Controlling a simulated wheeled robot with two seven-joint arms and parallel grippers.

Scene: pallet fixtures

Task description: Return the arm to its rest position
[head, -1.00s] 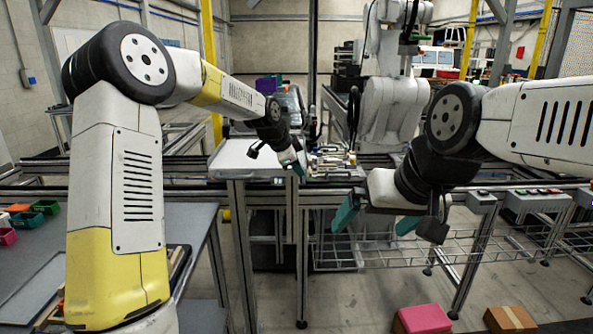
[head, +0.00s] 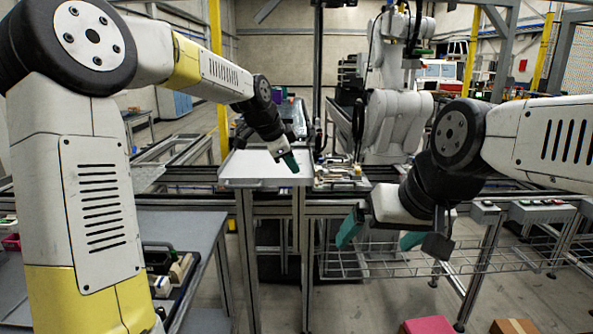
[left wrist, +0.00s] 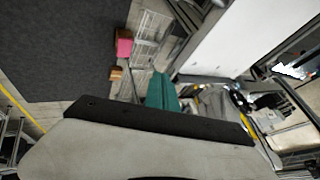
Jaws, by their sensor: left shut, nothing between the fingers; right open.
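My left arm reaches from the left of the head view toward the middle. Its gripper (head: 291,161) has teal fingers that are shut and empty, hanging in front of and over the white-topped table (head: 245,181). In the left wrist view the teal fingers (left wrist: 162,92) show as one closed block with nothing held. My right gripper (head: 380,232) points down at the middle right of the head view. Its two teal fingers are wide apart and empty, over the wire rack.
A wire rack (head: 400,262) runs under the right gripper. A fixture with small parts (head: 338,174) stands right of the white table. A pink box (head: 428,325) and a cardboard box (head: 513,326) lie on the floor. A grey table (head: 190,228) stands at left.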

